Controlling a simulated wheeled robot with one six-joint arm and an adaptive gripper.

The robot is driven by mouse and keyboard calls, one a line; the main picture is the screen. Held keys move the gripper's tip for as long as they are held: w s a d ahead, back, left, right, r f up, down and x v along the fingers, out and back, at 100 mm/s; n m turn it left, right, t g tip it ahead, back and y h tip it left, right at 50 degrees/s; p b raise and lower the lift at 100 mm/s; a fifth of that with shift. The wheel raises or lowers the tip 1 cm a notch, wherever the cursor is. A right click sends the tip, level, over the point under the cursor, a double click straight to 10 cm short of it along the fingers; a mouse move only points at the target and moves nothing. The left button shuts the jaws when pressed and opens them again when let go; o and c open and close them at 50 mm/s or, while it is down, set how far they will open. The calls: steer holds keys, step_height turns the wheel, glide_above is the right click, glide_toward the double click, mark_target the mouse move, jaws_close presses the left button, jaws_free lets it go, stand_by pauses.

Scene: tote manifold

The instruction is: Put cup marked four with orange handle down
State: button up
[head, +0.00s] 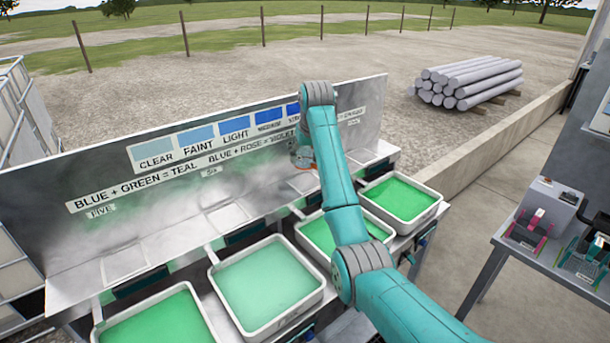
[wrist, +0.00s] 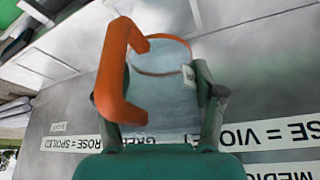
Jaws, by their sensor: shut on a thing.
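The cup (wrist: 168,88) with the orange handle (wrist: 112,75) fills the middle of the wrist view. Its body is clear or pale, with an orange line near the rim and a small white tag on its right side; no number is legible. My gripper (wrist: 158,105) is shut on the cup, one dark finger on each side. In the head view the cup (head: 302,156) shows small beside my arm, in front of the metal backboard. My arm hides most of the gripper there. I cannot tell whether the cup touches the ledge below.
A metal bench with a lettered backboard (head: 60,225) holds several white-rimmed trays of green liquid, such as the right one (head: 400,197) and a paler one (head: 265,280). Square plates line the ledge behind them. A side table (head: 500,240) with devices stands at right.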

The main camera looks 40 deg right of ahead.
mark_target(307, 168)
steer(key=shift+f, duration=3.15)
steer(key=o, duration=1.1)
steer(key=shift+f, duration=0.15)
steer(key=shift+o, duration=0.2)
